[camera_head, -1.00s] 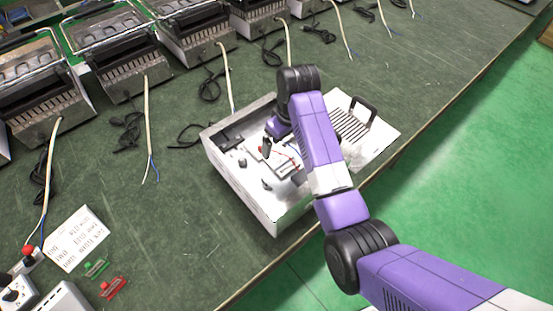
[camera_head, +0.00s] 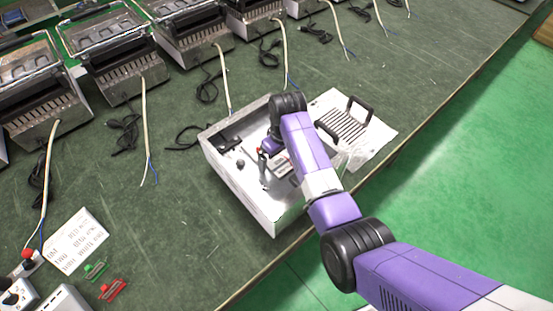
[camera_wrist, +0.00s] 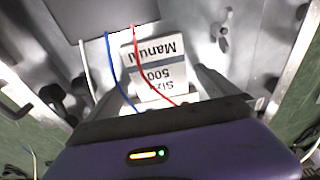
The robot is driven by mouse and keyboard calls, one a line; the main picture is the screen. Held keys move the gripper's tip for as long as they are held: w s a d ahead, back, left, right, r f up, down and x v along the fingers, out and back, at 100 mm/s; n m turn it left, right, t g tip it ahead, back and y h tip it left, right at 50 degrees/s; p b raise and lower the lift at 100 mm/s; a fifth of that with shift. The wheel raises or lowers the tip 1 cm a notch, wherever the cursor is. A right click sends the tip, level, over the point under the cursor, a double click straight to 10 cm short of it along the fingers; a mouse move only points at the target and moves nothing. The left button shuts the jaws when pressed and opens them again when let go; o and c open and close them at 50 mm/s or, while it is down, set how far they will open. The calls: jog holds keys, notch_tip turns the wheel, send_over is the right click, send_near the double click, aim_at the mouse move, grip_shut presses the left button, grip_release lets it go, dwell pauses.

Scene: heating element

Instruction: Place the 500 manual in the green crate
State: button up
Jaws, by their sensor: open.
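The 500 manual (camera_wrist: 155,64) is a small white block with a grey band and the words "Manual", "500" and "Size" upside down in the wrist view. It is inside the open metal casing (camera_head: 240,190). My gripper (camera_wrist: 162,88) is open, with one finger on each side of the manual's near part; I cannot tell whether they touch it. In the head view my gripper (camera_head: 272,147) is low inside the casing, partly hidden by my arm. Green edges show behind the units at the back left, but I cannot make out the green crate clearly.
White, blue and red wires (camera_wrist: 110,60) run close to the manual. A panel with black handles (camera_head: 345,125) lies right of the casing. Several grill-like units (camera_head: 125,60) line the back. A printed card (camera_head: 70,240) lies front left.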

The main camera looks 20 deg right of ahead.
jog(key=shift+r, duration=0.1)
jog(key=c, duration=1.7)
